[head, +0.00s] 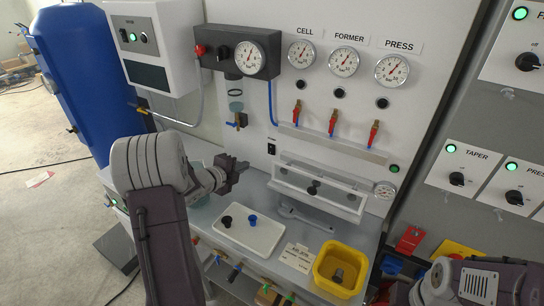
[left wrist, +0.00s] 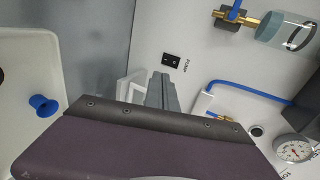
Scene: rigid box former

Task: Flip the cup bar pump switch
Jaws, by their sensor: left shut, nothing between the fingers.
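The pump switch (head: 271,148) is a small black rocker on the pale back panel, left of the white cup bar (head: 318,188) with its black knob. In the left wrist view the switch (left wrist: 172,61) shows with the label PUMP beside it. My left gripper (head: 241,164) is shut and empty, in front of the panel, lower and to the left of the switch in the head view. In the left wrist view its closed fingertips (left wrist: 162,78) lie just below the switch in the picture; a gap seems to remain. My right gripper is out of view; only part of that arm shows at lower right.
A white tray (head: 262,240) with black and blue cups lies on the bench below the gripper. A wrench (head: 305,218) and a yellow bin (head: 322,268) are to its right. Red-handled valves (head: 333,122) and gauges are above. A clear filter bowl (head: 235,102) hangs above the gripper.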

